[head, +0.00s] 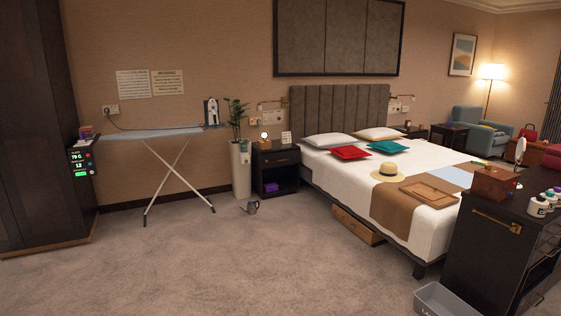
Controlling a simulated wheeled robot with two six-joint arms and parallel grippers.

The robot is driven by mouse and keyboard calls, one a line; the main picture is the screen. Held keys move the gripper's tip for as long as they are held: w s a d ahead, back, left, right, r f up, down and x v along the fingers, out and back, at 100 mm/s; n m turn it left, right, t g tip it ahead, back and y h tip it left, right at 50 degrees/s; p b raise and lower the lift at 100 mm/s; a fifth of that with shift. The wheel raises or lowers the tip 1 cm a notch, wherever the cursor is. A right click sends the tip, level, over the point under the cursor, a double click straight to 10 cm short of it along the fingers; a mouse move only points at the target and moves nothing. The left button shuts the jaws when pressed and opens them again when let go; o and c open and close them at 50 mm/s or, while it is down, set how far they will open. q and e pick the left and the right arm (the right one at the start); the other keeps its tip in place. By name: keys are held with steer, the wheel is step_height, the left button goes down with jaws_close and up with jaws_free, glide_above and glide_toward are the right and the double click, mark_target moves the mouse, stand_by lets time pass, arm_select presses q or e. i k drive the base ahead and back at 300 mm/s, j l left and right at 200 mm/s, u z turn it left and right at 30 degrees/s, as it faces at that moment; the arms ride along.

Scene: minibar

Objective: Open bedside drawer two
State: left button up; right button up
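A dark bedside table stands left of the bed, in the middle distance. Its upper drawer (278,158) looks shut, with a small handle on the front. Below the drawer is an open shelf with a purple box (271,187). A second dark bedside table (411,131) stands past the bed's far side, and the bed mostly hides its front. I cannot tell which one is drawer two. Neither of my grippers is in view.
The bed (330,170) fills the middle right. A dark cabinet (478,245) and a grey bin (440,300) stand at the front right. The carpet (230,255) in front is clear.

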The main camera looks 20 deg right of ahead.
mark_target(286, 157)
steer(key=i+l+z, duration=0.4)
steer(key=i, duration=0.25)
steer(key=i+z, duration=0.45)
steer(key=i, duration=3.2)
